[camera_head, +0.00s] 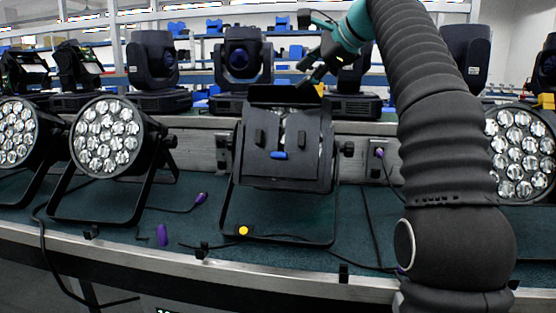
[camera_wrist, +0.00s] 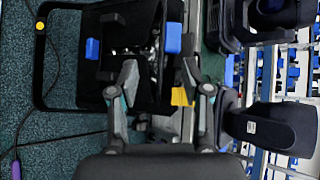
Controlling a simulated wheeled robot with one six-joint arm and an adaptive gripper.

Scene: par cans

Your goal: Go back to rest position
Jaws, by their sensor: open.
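My gripper (camera_head: 304,70) is open above the top edge of the middle par can (camera_head: 287,160), which stands on the bench with its black back panel facing the head camera. In the wrist view, the two fingers of my gripper (camera_wrist: 158,75) are spread apart with nothing held between them. The par can (camera_wrist: 88,80) lies beyond the fingers there, with a blue piece on it and a yellow piece by the right finger. I cannot tell whether a finger touches the can.
Other par cans stand to the left (camera_head: 105,138) and right (camera_head: 520,155) on the teal bench (camera_head: 190,225). Moving-head lights (camera_head: 243,60) line the raised ledge behind. Cables with purple plugs (camera_head: 201,197) lie on the bench. Shelves with blue bins are farther back.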

